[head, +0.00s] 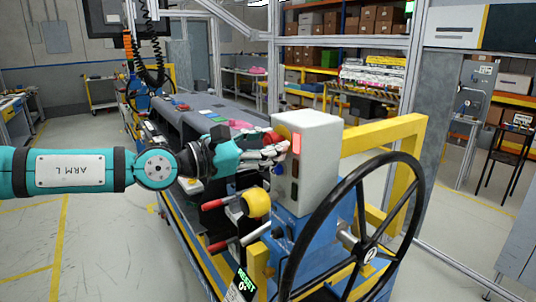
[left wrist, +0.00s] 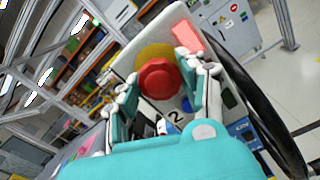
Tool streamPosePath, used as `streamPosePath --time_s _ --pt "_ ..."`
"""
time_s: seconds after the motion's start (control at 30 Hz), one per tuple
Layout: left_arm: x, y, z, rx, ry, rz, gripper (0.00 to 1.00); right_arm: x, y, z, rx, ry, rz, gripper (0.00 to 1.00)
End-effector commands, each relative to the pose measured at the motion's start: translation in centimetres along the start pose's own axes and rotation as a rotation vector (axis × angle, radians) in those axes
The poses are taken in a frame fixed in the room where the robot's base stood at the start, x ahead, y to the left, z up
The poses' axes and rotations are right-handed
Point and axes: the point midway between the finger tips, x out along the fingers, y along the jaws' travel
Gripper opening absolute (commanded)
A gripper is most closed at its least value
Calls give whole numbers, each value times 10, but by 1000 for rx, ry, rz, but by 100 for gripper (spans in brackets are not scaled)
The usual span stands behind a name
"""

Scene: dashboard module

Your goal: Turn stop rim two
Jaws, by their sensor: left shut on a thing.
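The red stop button (left wrist: 159,79) with its round rim sits on a yellow disc (left wrist: 154,53) on the face of a pale control box (head: 318,140). A label with the number 2 (left wrist: 176,117) is below the button in the left wrist view. My left gripper (left wrist: 165,88) reaches the box from the left, with one finger on each side of the red rim, shut on it. In the head view my left gripper (head: 282,146) partly hides the button. My right gripper is in neither view.
A red lit square (head: 296,143) is beside the button. A large black handwheel (head: 412,213) stands at the right of the box, and a yellow frame (head: 413,133) behind it. Red-handled levers and a yellow knob (head: 257,203) are below my left gripper.

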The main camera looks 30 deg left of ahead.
Motion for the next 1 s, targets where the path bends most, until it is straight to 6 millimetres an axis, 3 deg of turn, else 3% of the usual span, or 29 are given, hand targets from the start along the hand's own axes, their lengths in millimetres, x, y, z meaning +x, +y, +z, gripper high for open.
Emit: streamPosePath --time_s 0.5,0.53,0.7,1.0 --pt "0 0 0 24 0 0 9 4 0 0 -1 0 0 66" --pt "0 0 0 24 0 0 43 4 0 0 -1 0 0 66" --pt "0 0 0 23 0 0 66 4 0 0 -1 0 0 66" --pt "-1 0 0 23 0 0 66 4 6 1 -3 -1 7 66"
